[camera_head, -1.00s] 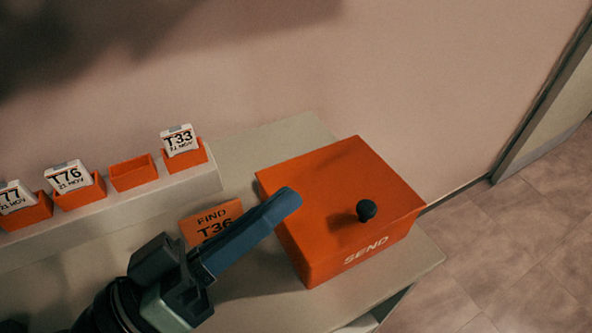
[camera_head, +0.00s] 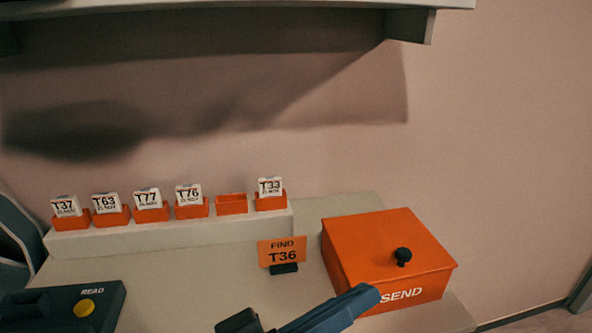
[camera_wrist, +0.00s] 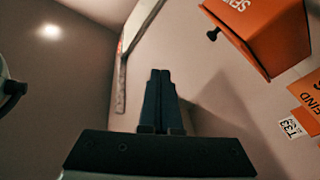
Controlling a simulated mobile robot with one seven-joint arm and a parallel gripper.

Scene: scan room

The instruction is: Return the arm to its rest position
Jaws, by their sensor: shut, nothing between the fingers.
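My gripper (camera_head: 366,297) shows at the bottom of the head view, in front of the orange SEND box (camera_head: 375,245). Its dark blue fingers are together with nothing between them. In the wrist view the fingers of my gripper (camera_wrist: 160,75) point up the picture, closed and empty. The SEND box (camera_wrist: 250,35) shows there at the upper right, apart from the fingers. Its lid is down, with a black knob (camera_head: 403,256) on top. Most of my arm is out of the head view.
An orange sign reading FIND T36 (camera_head: 282,250) stands left of the box. A pale ledge (camera_head: 160,237) bears orange holders with cards T37, T63, T77, T76 and T33; one holder (camera_head: 231,204) is empty. A dark READ device (camera_head: 60,306) with a yellow button sits lower left. A shelf (camera_head: 250,5) hangs above.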

